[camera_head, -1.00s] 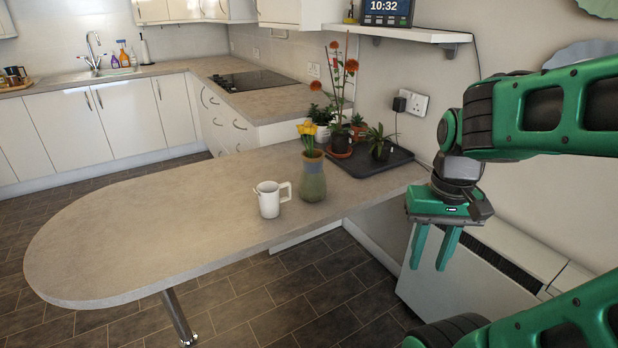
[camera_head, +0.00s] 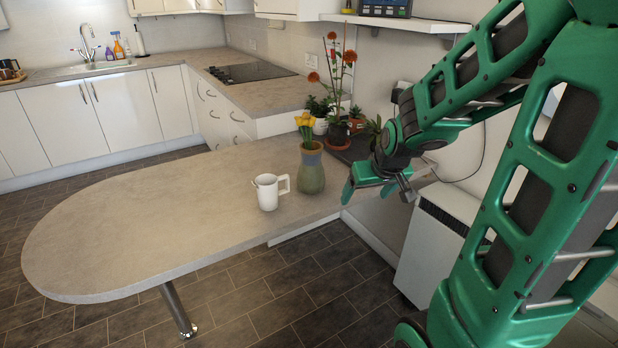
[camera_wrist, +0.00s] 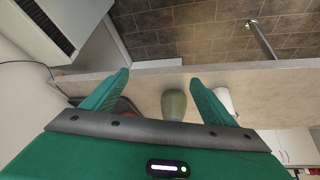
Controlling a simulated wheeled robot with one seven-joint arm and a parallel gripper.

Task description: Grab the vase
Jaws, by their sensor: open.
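The vase (camera_head: 311,170) is green-brown with a bluish band and holds yellow flowers (camera_head: 306,125). It stands upright on the grey counter, right of a white mug (camera_head: 268,191). My gripper (camera_head: 366,186) is a little right of the vase and apart from it, at the counter's right end. In the wrist view, my gripper (camera_wrist: 161,88) is open and empty. The vase (camera_wrist: 174,104) shows beyond and between its two green fingers, nearer the right one. The mug (camera_wrist: 224,99) is partly hidden behind the right finger.
Potted plants stand on a dark tray (camera_head: 352,152) behind the vase, close to my arm. A wall shelf (camera_head: 400,22) hangs above, and a white heater (camera_head: 432,245) stands below right. The counter's rounded left part (camera_head: 130,230) is clear.

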